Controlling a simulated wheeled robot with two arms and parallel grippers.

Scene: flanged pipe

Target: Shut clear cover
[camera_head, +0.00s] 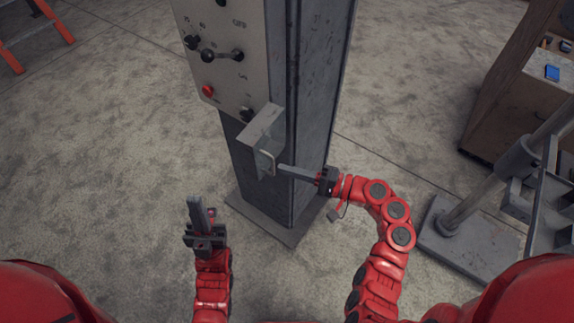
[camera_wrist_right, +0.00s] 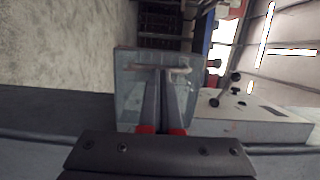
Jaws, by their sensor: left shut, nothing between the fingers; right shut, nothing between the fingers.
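The clear cover (camera_head: 262,126) stands out from the lower part of the control panel on the grey column. A pale handle (camera_head: 271,162) is at its lower right. My right gripper (camera_head: 281,168) is shut and empty, its fingertips close beside the handle from the right. In the right wrist view the cover (camera_wrist_right: 128,92) is a see-through plate with a bar handle (camera_wrist_right: 178,69) across it. The shut fingers (camera_wrist_right: 161,78) reach to just by this bar; I cannot tell if they touch it. My left gripper (camera_head: 197,203) is shut and empty, left of the column's foot.
The column (camera_head: 311,100) carries the panel (camera_head: 225,48) with dark knobs and a red button (camera_head: 208,90). A wooden cabinet (camera_head: 508,95) and a metal stand (camera_head: 478,210) are at the right. An orange ladder (camera_head: 55,22) is at the far left.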

